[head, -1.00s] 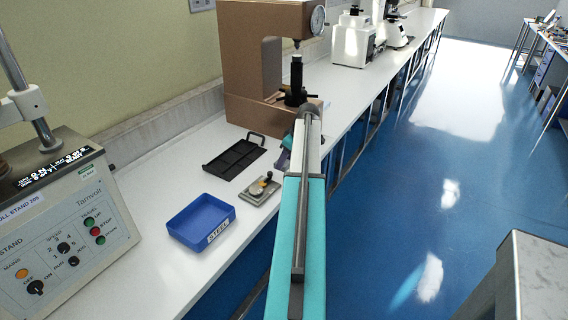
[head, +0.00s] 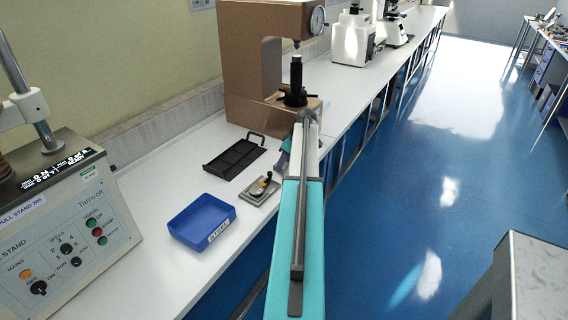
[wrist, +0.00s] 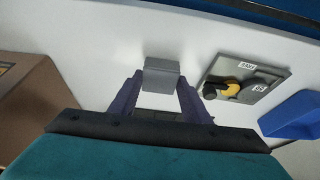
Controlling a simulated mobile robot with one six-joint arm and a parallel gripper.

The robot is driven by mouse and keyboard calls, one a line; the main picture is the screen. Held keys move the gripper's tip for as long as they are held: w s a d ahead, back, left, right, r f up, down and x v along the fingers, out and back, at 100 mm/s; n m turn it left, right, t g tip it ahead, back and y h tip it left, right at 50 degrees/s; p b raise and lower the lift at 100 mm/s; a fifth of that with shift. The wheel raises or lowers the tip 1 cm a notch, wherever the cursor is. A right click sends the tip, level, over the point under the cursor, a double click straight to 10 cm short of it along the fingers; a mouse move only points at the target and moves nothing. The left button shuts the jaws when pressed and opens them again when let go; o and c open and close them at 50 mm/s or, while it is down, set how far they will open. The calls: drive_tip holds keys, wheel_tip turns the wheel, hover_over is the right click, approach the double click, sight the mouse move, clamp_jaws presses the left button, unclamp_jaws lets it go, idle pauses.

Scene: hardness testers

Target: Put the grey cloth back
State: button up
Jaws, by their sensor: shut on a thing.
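The grey cloth (wrist: 161,76) shows in the wrist view as a small grey folded block between the fingertips of my gripper (wrist: 160,88). The purple fingers are shut on it, one on each side. White bench top (wrist: 105,65) shows around it; whether the cloth touches the bench I cannot tell. In the head view my gripper (head: 284,156) is mostly hidden behind my arm, beside the brown tester, and I cannot make out the cloth there.
A black divided tray (head: 234,158), a grey plate with a yellow-and-black piece (head: 260,190) and a blue bin (head: 202,222) lie left of my arm. The brown tester (head: 243,60) stands behind. Bare bench (head: 150,195) lies at left.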

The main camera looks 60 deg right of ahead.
drive_tip(key=shift+f, duration=0.45)
drive_tip(key=shift+f, duration=0.2)
drive_tip(key=o, duration=1)
drive_tip(key=shift+r, duration=0.15)
drive_tip(key=shift+r, duration=0.15)
drive_tip(key=shift+b+v, duration=1)
drive_tip(key=shift+v, duration=4.95)
